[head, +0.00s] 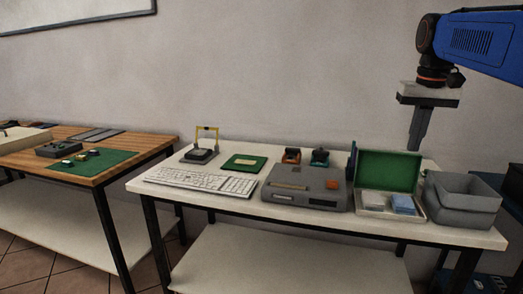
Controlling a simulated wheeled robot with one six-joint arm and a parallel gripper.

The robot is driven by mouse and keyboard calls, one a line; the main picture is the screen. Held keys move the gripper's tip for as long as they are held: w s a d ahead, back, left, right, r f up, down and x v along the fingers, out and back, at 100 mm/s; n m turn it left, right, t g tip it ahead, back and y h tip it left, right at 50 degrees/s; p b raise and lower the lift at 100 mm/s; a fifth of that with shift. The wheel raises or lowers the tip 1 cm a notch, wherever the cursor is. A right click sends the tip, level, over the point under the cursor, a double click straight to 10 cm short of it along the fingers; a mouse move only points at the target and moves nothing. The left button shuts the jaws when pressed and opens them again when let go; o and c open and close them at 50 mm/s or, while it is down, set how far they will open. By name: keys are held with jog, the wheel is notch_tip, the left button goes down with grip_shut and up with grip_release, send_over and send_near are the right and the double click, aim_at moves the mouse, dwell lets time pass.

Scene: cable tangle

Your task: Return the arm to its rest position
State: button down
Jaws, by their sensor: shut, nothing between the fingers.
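My gripper (417,138) hangs from my blue arm at the upper right in the head view. It points down above the back right of the white table (250,212). Its fingers are together with nothing between them. The fingertips come down in front of the wall, close to the open green lid in the picture. I cannot tell how far above the table they are.
On the white table are a keyboard (200,182), a grey device (305,187), a green-lidded box (388,170) and a grey bin (462,198). A yellow-framed stand (200,153) is at the back left. A wooden table (90,177) with a green mat (98,168) stands left.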

jog(key=s+a+f+n+t, duration=0.1)
jog(key=s+a+f, duration=0.2)
jog(key=s+f, duration=0.5)
jog(key=s+a+f+n+t, duration=0.1)
jog(key=s+a+f, duration=0.3)
jog(key=s+f, duration=0.4)
jog(key=s+a+f+t, duration=0.1)
jog(key=s+a+f, duration=0.2)
jog(key=s+f, duration=0.5)
notch_tip(320, 180, down, 4)
jog(key=shift+s+a+r+n, duration=0.1)
jog(key=shift+s+a+n, duration=0.2)
jog(key=shift+n, duration=0.1)
